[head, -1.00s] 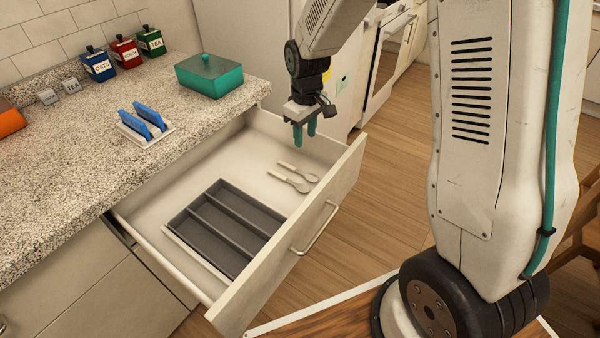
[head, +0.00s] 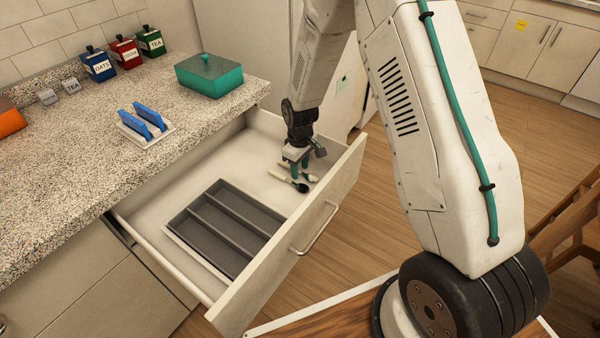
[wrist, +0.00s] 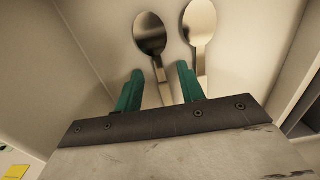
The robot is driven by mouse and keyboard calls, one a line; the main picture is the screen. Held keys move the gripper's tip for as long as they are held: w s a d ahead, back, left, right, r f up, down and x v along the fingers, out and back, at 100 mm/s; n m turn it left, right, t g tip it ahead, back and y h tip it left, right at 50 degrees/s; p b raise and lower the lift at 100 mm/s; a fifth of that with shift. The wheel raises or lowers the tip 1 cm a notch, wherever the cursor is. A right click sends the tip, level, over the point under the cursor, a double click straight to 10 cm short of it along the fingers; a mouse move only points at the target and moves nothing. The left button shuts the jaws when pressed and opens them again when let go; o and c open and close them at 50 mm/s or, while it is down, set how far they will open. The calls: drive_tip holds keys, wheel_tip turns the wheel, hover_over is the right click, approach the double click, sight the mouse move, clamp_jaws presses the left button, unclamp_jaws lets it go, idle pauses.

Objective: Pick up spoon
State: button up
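Two spoons lie side by side in the open drawer (head: 160,210). The nearer spoon (head: 302,187) has a shadowed bowl in the head view; it is the left spoon in the wrist view (wrist: 150,38). The other spoon (head: 312,178) lies just beyond it, on the right in the wrist view (wrist: 200,24). My gripper (head: 294,165) is down in the drawer over the spoons. In the wrist view its two green fingers (wrist: 160,69) are apart, with the left spoon's handle between them. The right finger partly covers the other spoon's handle. I cannot tell the fingertips' exact height.
A dark grey divided tray (head: 185,222) sits empty in the drawer, left of the spoons. The drawer front with its handle (head: 315,228) stands close to my gripper. The counter above holds a teal box (head: 210,80) and a rack with blue items (head: 146,128).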

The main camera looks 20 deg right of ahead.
drive_tip(key=shift+c, duration=0.3)
clamp_jaws()
